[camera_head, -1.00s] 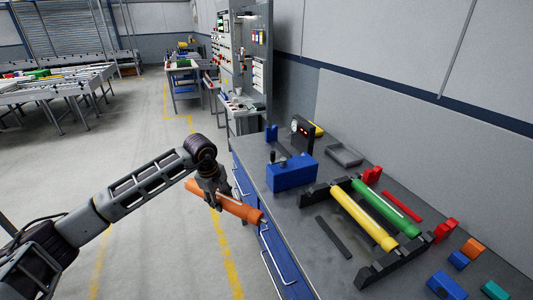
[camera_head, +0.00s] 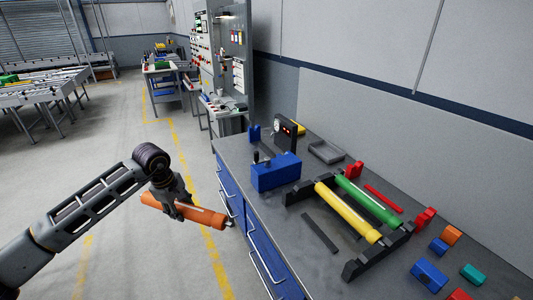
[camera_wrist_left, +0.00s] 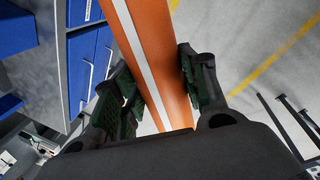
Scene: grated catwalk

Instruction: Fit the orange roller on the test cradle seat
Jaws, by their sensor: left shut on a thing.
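The orange roller (camera_head: 205,216) is held in my left gripper (camera_head: 174,206), out over the floor to the left of the blue bench. The left wrist view shows the orange roller (camera_wrist_left: 160,50), with a pale stripe along it, between the two fingers of my left gripper (camera_wrist_left: 155,90). The roller tilts slightly down toward its right end in the head view. The test cradle (camera_head: 352,268) is a black frame on the bench top. A yellow roller (camera_head: 348,212) and a green roller (camera_head: 368,200) lie across it. My right gripper is not in view.
A blue box with a black handle (camera_head: 276,172) stands left of the cradle. A dark bar (camera_head: 320,233) lies in front of it. A gauge unit (camera_head: 285,132) and grey tray (camera_head: 326,152) are behind. Small coloured blocks lie at right. Blue drawers with handles (camera_head: 262,250) face the floor.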

